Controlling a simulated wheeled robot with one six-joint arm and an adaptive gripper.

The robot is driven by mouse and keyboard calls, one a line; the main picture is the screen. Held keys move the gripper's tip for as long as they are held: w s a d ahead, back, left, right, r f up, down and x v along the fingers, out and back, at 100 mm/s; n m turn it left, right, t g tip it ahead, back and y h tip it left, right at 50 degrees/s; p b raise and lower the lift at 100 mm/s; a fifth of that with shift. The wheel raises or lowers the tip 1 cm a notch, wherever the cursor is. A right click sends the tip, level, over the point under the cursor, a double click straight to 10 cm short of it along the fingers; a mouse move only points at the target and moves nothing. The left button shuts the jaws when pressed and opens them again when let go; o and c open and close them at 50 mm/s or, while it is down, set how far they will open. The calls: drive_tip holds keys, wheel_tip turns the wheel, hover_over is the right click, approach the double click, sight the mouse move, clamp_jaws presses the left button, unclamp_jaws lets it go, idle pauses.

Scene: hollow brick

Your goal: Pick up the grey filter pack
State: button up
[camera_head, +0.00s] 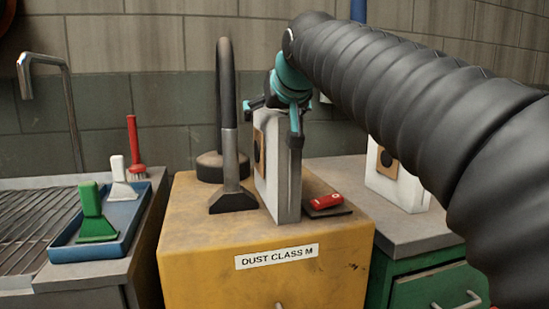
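A light grey filter pack (287,178) stands upright on top of the yellow cabinet (204,238). It has a tan panel with a dark round opening on its left face. My gripper (276,118), teal with dark fingers, is over the pack's upper end. One finger shows at the pack's left and one in front of its right side. I cannot tell whether the fingers press on it. A second, whiter pack (408,190) with a similar tan panel stands on the green cabinet (420,290) at the right, partly hidden by my arm.
A vacuum nozzle with a curved tube (231,170) stands close left of the grey pack. A red object (326,201) lies on a dark pad at its right. At the left are a blue tray (112,228) with green and white scrapers, a red brush (134,150) and a tap (68,95).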

drive_tip(key=c, duration=1.7)
drive_tip(key=shift+r, duration=0.15)
clamp_jaws()
drive_tip(key=shift+r+p, duration=0.35)
drive_tip(key=shift+r, duration=4.6)
